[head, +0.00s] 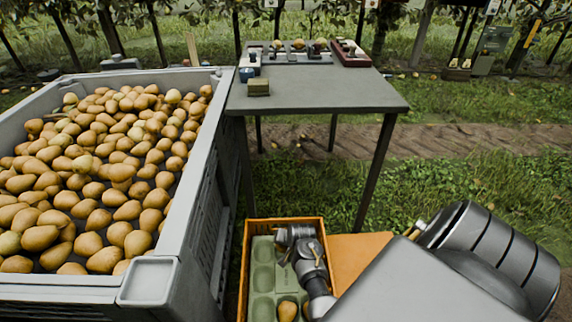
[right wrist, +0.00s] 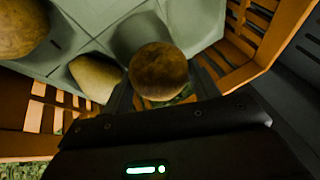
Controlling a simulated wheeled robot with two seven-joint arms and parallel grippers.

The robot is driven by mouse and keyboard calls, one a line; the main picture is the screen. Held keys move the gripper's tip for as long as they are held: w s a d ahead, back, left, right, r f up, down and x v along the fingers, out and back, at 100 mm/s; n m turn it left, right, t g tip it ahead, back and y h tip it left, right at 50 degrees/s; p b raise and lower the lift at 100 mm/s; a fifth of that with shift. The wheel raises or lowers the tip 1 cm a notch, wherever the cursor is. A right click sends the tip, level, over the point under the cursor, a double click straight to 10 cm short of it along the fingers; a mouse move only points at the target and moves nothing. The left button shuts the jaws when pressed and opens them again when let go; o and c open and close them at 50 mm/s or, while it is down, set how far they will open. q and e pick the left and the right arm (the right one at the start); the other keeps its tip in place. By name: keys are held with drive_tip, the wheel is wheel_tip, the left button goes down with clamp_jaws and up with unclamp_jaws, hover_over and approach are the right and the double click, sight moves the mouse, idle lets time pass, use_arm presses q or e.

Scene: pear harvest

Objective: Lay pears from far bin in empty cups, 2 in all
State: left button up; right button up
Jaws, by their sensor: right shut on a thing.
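The large grey bin (head: 175,255) at the left of the head view is heaped with brown-yellow pears (head: 110,150). An orange slatted crate (head: 243,270) at bottom centre holds a pale green cupped tray (head: 263,264). Its left column shows empty cups, and a pear (head: 287,311) lies near its front. My right gripper (right wrist: 160,90) is inside the crate area, shut on a brownish pear (right wrist: 158,68) held over the tray. In the right wrist view another pear (right wrist: 95,77) lies in a cup beside it and one more (right wrist: 18,28) shows at upper left. My left gripper is not in view.
A grey table (head: 315,88) stands behind the crate, with a small olive block (head: 258,87), a blue cup-like item (head: 246,74) and a red-edged tray (head: 350,54) on it. The bin's wall rises close to the crate's left. Grass lies at the right.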

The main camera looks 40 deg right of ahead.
drive_tip(key=shift+f+b, duration=0.75)
drive_tip(key=shift+f, duration=0.55)
idle(0.4)
drive_tip(key=o, duration=1.2)
drive_tip(key=shift+s, duration=0.1)
